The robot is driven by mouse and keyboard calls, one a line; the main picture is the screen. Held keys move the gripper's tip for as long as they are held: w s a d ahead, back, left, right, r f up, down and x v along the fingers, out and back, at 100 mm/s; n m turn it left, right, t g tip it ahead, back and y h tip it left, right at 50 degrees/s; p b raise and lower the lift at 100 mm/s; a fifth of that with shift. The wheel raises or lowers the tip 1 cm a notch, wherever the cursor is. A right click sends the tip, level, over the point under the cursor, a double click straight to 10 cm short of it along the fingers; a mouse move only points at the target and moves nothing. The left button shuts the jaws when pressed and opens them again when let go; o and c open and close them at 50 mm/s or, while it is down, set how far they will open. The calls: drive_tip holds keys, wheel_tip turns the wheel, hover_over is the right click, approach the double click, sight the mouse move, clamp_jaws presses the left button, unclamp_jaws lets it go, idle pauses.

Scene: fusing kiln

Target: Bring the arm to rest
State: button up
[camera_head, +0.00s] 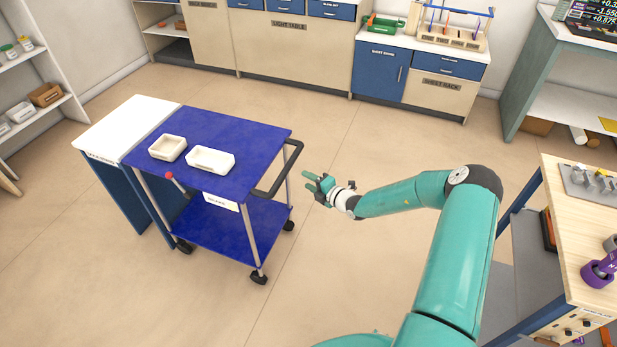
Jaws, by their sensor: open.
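My gripper (316,182) is at the end of my teal arm, near the middle of the view. Its fingers are apart and nothing shows between them. It hangs in the air over the floor, just right of the blue cart's black handle (283,172), with a small gap in the picture. The arm reaches up from the bottom edge, bends at a dark elbow on the right and extends left to the gripper.
The blue cart (262,139) carries two white trays, a smaller one (168,148) and a larger one (211,160). A white-topped stand (125,122) adjoins its left side. A wooden workbench (572,215) stands right of my arm. Cabinets (290,55) line the back. Open floor (330,120) lies between.

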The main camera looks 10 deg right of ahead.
drive_tip(key=s+a+r+n+g, duration=0.55)
drive_tip(key=s+r+n, duration=0.25)
drive_tip(key=r+n, duration=0.4)
drive_tip(key=s+a+r+n+g, duration=0.4)
drive_tip(key=s+a+r+n, duration=0.25)
drive_tip(key=r+n, duration=0.6)
drive_tip(key=s+d+r+n+h, duration=0.3)
drive_tip(key=s+r+n, duration=0.1)
drive_tip(key=s+n, duration=0.3)
drive_tip(key=s+d+r+n+t+h, duration=0.1)
drive_tip(key=s+d+r+n+h, duration=0.2)
drive_tip(key=s, duration=0.8)
drive_tip(key=s+d+r+n+h, duration=0.2)
drive_tip(key=s+r+n, duration=0.4)
drive_tip(key=s+n, duration=0.3)
drive_tip(key=d+n, duration=0.1)
drive_tip(key=n, duration=0.2)
drive_tip(key=shift+r+t+h, duration=0.15)
drive_tip(key=shift+t+h, duration=0.2)
drive_tip(key=shift+h, duration=0.05)
drive_tip(key=shift+c, duration=0.5)
